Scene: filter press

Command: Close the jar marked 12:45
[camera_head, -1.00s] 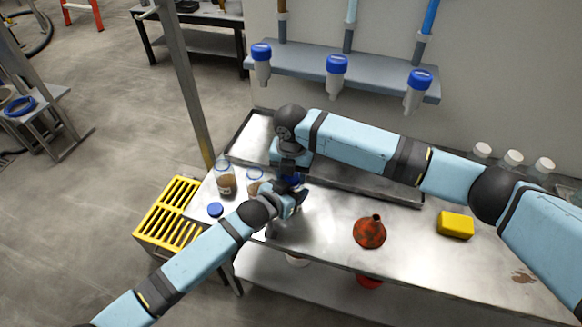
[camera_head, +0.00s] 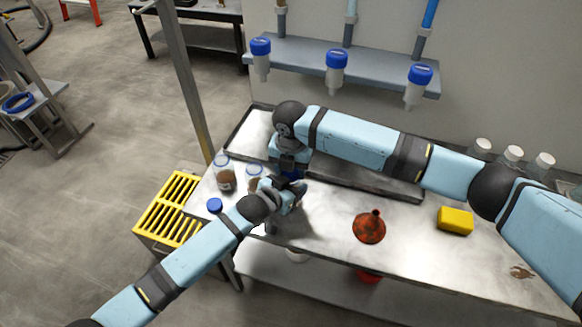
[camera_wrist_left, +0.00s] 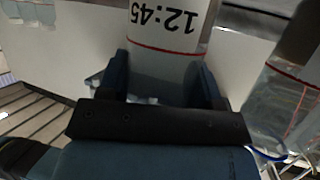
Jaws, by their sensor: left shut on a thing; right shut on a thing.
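The jar marked 12:45 (camera_wrist_left: 165,30) fills the top middle of the left wrist view, its label upside down there. My left gripper (camera_wrist_left: 163,85) is shut on it, one finger on each side. In the head view my left gripper (camera_head: 294,194) is over the table, directly below my right gripper (camera_head: 291,176), and the two overlap. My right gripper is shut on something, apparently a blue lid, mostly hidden. The held jar is also mostly hidden in the head view, so I cannot tell whether lid and jar touch.
Two jars with brown contents, one at the left (camera_head: 225,180) and one beside my grippers (camera_head: 254,178), stand on the table. A loose blue lid (camera_head: 214,205) lies at the left edge. A red funnel (camera_head: 369,228) and yellow sponge (camera_head: 455,221) are right, with clear tabletop between.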

